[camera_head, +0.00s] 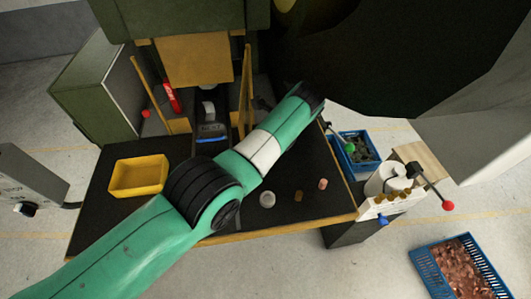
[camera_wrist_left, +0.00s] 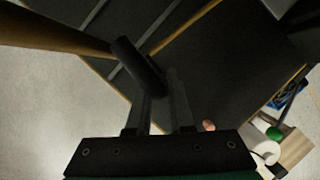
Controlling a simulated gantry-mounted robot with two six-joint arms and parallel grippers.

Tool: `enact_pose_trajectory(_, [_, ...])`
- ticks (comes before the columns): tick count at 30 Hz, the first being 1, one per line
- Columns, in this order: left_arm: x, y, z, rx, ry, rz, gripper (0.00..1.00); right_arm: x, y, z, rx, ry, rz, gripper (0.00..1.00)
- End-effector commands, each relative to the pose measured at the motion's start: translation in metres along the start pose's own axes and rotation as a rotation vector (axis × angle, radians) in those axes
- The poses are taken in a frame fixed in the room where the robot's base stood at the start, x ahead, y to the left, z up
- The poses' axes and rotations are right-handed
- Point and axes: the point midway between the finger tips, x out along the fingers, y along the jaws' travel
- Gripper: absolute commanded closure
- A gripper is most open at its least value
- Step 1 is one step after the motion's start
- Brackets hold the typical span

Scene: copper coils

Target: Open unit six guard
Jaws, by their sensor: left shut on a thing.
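A yellow guard panel (camera_head: 194,60) hangs on the green machine at the top of the head view, with yellow bars (camera_head: 245,92) beside and below it. I cannot tell from the markings which unit this is. My left arm reaches across the bench to the upper right, and its jaws are hidden beyond the wrist there. In the left wrist view, my left gripper (camera_wrist_left: 160,90) is shut on a dark cylindrical handle (camera_wrist_left: 136,62). A yellow-brown bar (camera_wrist_left: 60,35) runs to that handle from the left. My right gripper is not in view.
A black bench (camera_head: 110,217) with a yellow edge carries a yellow bin (camera_head: 139,176) and small round parts. To the right are a blue crate (camera_head: 344,160), levers with green and red knobs, and another blue crate (camera_head: 421,262) of copper pieces. A large dark shape fills the upper right.

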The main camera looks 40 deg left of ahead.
Motion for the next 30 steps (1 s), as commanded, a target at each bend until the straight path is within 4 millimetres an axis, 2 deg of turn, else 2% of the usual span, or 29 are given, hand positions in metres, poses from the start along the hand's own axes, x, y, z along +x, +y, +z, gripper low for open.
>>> enact_pose_trajectory(1, [0.0059,0.0011,-0.0003,0.0,0.0,0.007,1.0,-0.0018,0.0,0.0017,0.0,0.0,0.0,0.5])
enact_pose_trajectory(14, [0.0067,0.0011,0.0003,-0.005,-0.002,0.009,1.0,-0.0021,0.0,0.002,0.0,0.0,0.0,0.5])
enact_pose_trajectory(15, [0.0067,0.0012,0.0003,-0.005,-0.002,0.009,0.76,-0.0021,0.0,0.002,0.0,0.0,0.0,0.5])
enact_pose_trajectory(19, [0.0055,0.0008,0.0003,-0.005,-0.001,0.008,0.53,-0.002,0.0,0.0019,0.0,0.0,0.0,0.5])
enact_pose_trajectory(20, [0.005,0.0007,0.0003,-0.005,-0.001,0.007,0.5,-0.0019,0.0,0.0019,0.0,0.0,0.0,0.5])
enact_pose_trajectory(30, [-0.0011,0.0001,0.0016,-0.006,-0.001,0.004,0.5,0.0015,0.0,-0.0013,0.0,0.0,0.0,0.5])
